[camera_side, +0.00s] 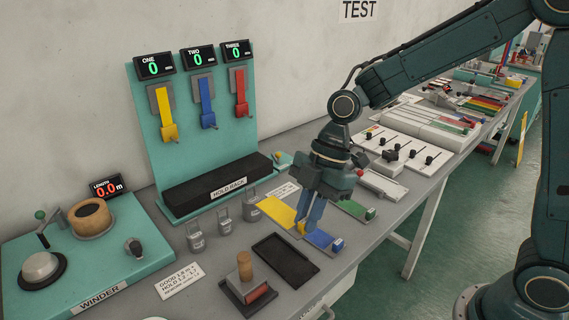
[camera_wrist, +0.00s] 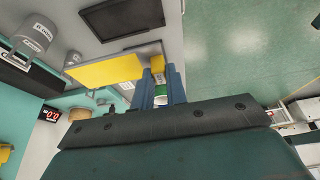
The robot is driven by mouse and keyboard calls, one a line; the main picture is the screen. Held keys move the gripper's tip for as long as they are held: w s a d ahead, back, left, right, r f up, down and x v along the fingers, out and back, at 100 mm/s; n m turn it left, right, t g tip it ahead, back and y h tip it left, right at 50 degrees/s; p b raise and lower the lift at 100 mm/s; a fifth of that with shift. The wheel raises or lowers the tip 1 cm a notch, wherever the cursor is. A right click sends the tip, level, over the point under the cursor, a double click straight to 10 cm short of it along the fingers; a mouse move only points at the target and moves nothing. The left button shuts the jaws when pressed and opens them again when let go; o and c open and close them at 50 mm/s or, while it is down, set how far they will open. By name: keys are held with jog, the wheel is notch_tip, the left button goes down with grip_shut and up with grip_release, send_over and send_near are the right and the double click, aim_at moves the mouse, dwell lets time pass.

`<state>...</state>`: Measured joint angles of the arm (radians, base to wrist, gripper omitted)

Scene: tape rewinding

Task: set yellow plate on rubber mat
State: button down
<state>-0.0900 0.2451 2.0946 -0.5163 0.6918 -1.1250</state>
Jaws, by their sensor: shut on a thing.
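The flat yellow plate (camera_side: 277,211) is by the row of coloured plates on the grey bench; it also shows in the wrist view (camera_wrist: 105,71). My gripper (camera_side: 304,228) is shut on the end of the yellow plate, with its blue fingers (camera_wrist: 158,84) on either side of that end in the wrist view. I cannot tell whether the plate touches the bench. The black rubber mat (camera_side: 285,261) lies flat and empty nearer the bench's front edge; it shows at the top of the wrist view (camera_wrist: 122,17).
A blue plate (camera_side: 322,241) and a green plate (camera_side: 356,210) lie close to my gripper. A wooden-handled block (camera_side: 247,280) stands left of the mat. Grey weights (camera_side: 224,220) stand before the hold rack (camera_side: 216,186). A winder (camera_side: 82,255) fills the left.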

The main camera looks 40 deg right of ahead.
jog(key=shift+f, duration=6.1)
jog(key=shift+f, duration=0.1)
jog(key=c, duration=1.4)
grip_release()
jog(key=v, duration=1.2)
jog(key=shift+d, duration=0.1)
